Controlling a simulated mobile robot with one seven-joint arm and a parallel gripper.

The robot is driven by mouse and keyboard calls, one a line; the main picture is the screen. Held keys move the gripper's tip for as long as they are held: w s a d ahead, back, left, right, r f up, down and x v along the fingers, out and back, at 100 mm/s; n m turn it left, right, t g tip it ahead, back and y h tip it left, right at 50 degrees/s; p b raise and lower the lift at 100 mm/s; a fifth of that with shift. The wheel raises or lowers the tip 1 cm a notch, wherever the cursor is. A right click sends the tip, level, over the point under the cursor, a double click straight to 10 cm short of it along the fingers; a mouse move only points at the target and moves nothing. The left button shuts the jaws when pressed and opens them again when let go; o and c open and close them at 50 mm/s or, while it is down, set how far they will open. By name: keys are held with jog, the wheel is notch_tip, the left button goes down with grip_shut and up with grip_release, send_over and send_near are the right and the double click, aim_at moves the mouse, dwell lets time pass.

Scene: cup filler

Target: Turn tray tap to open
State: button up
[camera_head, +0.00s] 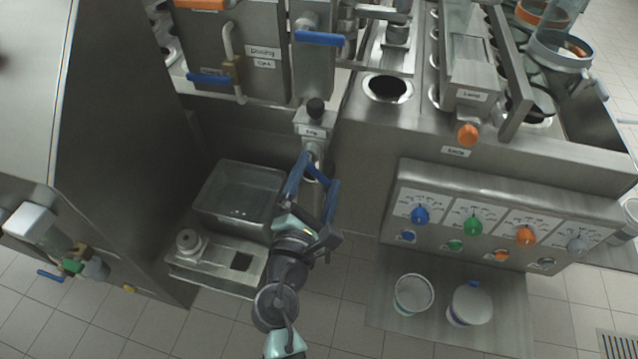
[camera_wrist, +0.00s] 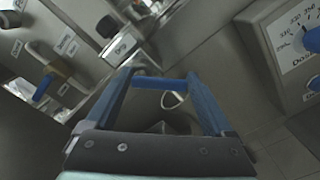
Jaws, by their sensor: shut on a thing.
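The tray tap is under a small labelled metal block (camera_head: 313,131) at the front of the machine; the label is too small to read surely. Its blue handle (camera_head: 320,180) lies crosswise between my fingertips, and it also shows in the wrist view (camera_wrist: 158,83). My gripper (camera_head: 318,176) has its two blue fingers apart, one at each end of the handle, shut on it. In the wrist view my gripper (camera_wrist: 158,80) reaches up to the handle, with a round metal spout (camera_wrist: 173,100) just beyond. The tap's body is partly hidden by my fingers.
A grey metal tray (camera_head: 205,190) stands left of my gripper, low down. A dosing unit with a blue lever (camera_head: 322,38) is above. A panel of coloured knobs (camera_head: 473,224) is to the right, with two white cups (camera_head: 413,294) (camera_head: 470,305) on a shelf below.

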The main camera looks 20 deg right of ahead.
jog(key=shift+w+a+f+m+b, duration=0.15)
jog(key=shift+a+f+m+b, duration=0.1)
jog(key=shift+m+b, duration=1.05)
jog(key=shift+w+a+f+m+b, duration=0.2)
jog(key=shift+m+b, duration=0.8)
jog(key=shift+m, duration=0.5)
jog(key=shift+w+a+f+m+b, duration=0.1)
jog(key=shift+a+f+m+b, duration=0.15)
jog(key=shift+m+b, duration=1.05)
jog(key=shift+m, duration=0.3)
jog(key=o, duration=1.1)
jog(key=v, duration=1.3)
jog(key=shift+r, duration=0.1)
